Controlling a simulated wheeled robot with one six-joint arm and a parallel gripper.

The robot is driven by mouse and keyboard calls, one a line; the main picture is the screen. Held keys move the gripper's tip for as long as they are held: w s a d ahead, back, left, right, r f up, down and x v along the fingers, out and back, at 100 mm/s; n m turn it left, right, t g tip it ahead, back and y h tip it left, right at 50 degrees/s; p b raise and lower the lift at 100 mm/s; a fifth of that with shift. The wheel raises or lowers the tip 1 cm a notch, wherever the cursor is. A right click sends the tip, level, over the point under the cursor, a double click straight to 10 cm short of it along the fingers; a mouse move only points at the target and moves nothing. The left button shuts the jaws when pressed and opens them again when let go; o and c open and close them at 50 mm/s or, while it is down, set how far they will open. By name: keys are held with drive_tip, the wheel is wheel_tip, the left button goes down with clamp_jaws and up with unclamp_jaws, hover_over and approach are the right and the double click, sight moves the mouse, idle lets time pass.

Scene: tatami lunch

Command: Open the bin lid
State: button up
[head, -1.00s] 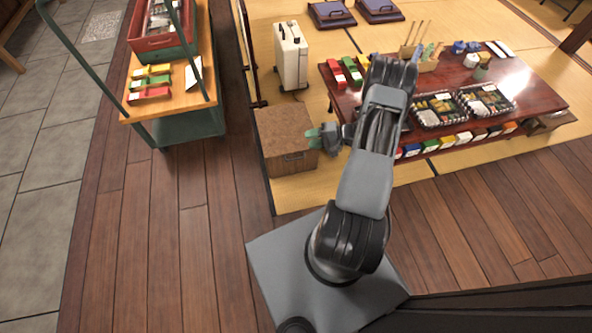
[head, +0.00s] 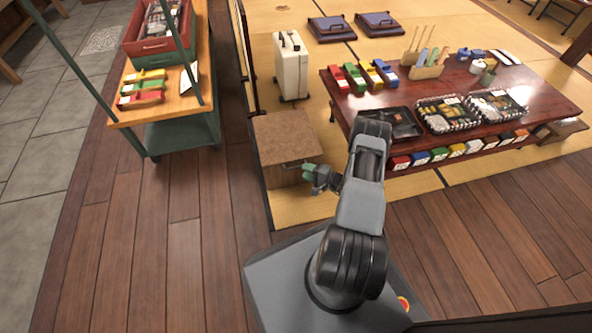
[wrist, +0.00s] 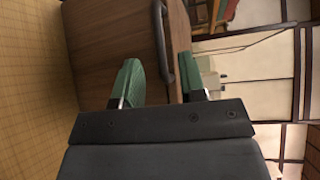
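The bin is a brown wooden box (head: 283,175) on the tatami edge. Its flat, speckled brown lid (head: 280,132) lies closed on top. A dark bar handle (head: 296,164) is on the front edge of the lid. My gripper (head: 310,172) is at the bin's front right corner, close to the handle. In the wrist view, my green fingers (wrist: 166,80) are spread apart, with the handle (wrist: 160,40) showing in the gap between them. The fingers do not close on it. Whether either finger touches the handle cannot be told.
A white case (head: 291,68) stands behind the bin. A low red-brown table (head: 455,140) with trays and coloured boxes is to the right. A green-framed cart (head: 180,135) stands to the left. The wooden floor (head: 190,230) in front is clear.

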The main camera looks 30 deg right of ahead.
sight(296, 167)
drive_tip(key=shift+b+x, duration=0.75)
drive_tip(key=shift+x, duration=2)
drive_tip(key=shift+c, duration=0.2)
clamp_jaws()
drive_tip(key=shift+r, duration=0.1)
